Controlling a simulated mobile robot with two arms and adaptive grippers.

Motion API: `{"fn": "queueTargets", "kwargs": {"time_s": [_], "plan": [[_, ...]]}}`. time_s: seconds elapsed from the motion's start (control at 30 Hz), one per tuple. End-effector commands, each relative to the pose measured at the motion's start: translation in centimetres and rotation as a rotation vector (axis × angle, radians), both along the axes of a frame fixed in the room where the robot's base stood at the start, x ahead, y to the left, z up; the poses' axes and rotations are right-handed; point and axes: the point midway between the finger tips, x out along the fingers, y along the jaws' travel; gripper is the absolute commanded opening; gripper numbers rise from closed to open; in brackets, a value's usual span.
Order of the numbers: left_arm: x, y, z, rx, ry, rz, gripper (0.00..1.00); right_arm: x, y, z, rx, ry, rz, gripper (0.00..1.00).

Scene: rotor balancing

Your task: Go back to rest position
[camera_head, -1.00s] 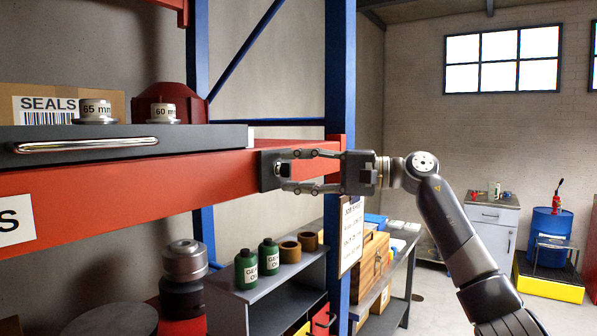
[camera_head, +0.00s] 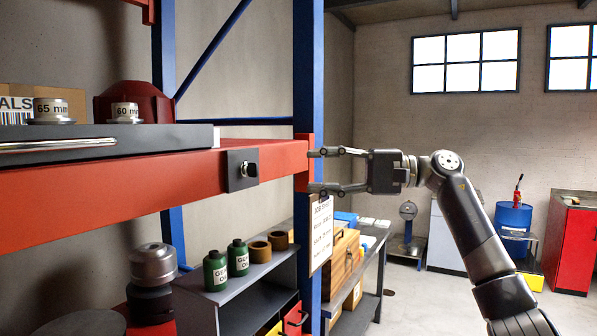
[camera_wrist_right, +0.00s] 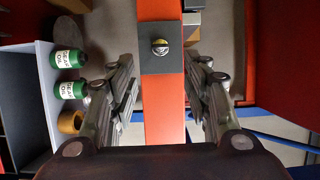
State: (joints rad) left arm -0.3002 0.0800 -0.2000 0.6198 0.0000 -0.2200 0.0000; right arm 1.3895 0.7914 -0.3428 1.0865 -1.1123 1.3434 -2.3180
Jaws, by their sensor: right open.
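My right gripper (camera_head: 328,170) is open and empty, to the right of a dark plate (camera_head: 242,169) with a small metal knob (camera_head: 249,170) on the red shelf beam (camera_head: 120,198). In the head view the fingertips stand apart from the knob, by the blue upright. In the right wrist view the knob (camera_wrist_right: 160,47) shows ahead, centred beyond the open fingers (camera_wrist_right: 163,95). My left gripper is in neither view.
The blue rack upright (camera_head: 309,75) stands behind the fingertips. Below are a grey shelf (camera_head: 238,287) with green oil bottles (camera_head: 215,270) and a bench with wooden boxes (camera_head: 343,258). A blue drum (camera_head: 513,222) and red cabinet (camera_head: 572,245) stand far right. Open floor lies between.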

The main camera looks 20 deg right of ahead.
Motion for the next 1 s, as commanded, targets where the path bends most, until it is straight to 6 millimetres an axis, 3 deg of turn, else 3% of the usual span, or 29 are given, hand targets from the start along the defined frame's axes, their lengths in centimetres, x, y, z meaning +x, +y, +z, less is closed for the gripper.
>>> {"fn": "queueTargets", "kwargs": {"time_s": [0.67,0.77,0.87,1.0], "plan": [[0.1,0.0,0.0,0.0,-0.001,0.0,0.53,-0.2,-0.6,-0.4,0.011,0.013,0.001,0.45],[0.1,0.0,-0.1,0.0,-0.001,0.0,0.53,1.1,-0.1,-2.1,0.091,0.094,0.008,0.45],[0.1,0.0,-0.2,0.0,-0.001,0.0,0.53,3.8,0.7,-6.0,0.277,0.278,0.014,0.45],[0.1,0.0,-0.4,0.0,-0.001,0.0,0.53,8.5,1.4,-14.7,0.66,0.655,0.007,0.45]]}}
